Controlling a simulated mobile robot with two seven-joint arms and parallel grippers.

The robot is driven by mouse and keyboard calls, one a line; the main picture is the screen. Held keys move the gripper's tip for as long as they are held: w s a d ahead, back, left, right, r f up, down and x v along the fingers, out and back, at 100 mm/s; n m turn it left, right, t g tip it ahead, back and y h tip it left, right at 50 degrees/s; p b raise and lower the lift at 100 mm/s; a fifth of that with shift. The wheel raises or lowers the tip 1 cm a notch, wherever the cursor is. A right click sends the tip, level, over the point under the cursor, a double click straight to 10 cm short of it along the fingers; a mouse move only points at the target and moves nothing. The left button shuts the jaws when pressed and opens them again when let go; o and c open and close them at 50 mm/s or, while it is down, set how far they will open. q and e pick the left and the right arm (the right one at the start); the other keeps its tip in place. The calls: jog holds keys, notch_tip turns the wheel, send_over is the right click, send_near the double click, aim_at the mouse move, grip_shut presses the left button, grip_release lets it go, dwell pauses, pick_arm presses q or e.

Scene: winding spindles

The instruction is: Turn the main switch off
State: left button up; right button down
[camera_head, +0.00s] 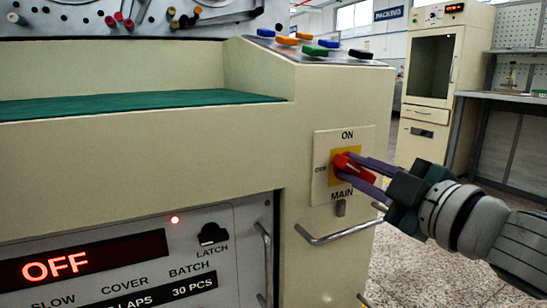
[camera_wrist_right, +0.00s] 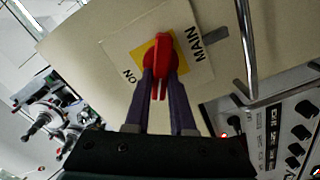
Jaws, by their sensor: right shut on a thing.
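The main switch is a red rotary handle (camera_head: 344,166) on a yellow square (camera_head: 335,181) within a cream plate (camera_head: 322,187). The plate reads ON at the top, a small, hardly legible label at the left and MAIN below. My right gripper (camera_head: 346,165) comes in from the right, its purple fingers on either side of the handle. In the right wrist view the red handle (camera_wrist_right: 161,62) sits between the fingers of the right gripper (camera_wrist_right: 160,78), shut on it. The fingers hide part of it, so its exact angle is hard to tell. My left gripper is not in view.
A metal bar handle (camera_head: 338,234) sticks out below the plate. A lit display (camera_head: 80,262) reads OFF at the lower left, by a black LATCH knob (camera_head: 212,233). Several coloured buttons (camera_head: 315,50) sit on top. A tall cabinet (camera_head: 428,110) stands behind, with open floor before it.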

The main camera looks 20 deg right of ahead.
jog(key=n, duration=0.2)
jog(key=shift+a+n, duration=0.1)
jog(key=shift+n, duration=0.3)
jog(key=shift+f+n+p, duration=0.25)
jog(key=shift+n+p, duration=0.05)
jog(key=shift+n, duration=1.5)
jog(key=c, duration=0.8)
grip_release()
jog(key=shift+o, duration=0.2)
jog(key=s, duration=1)
jog(key=shift+d+p, duration=0.4)
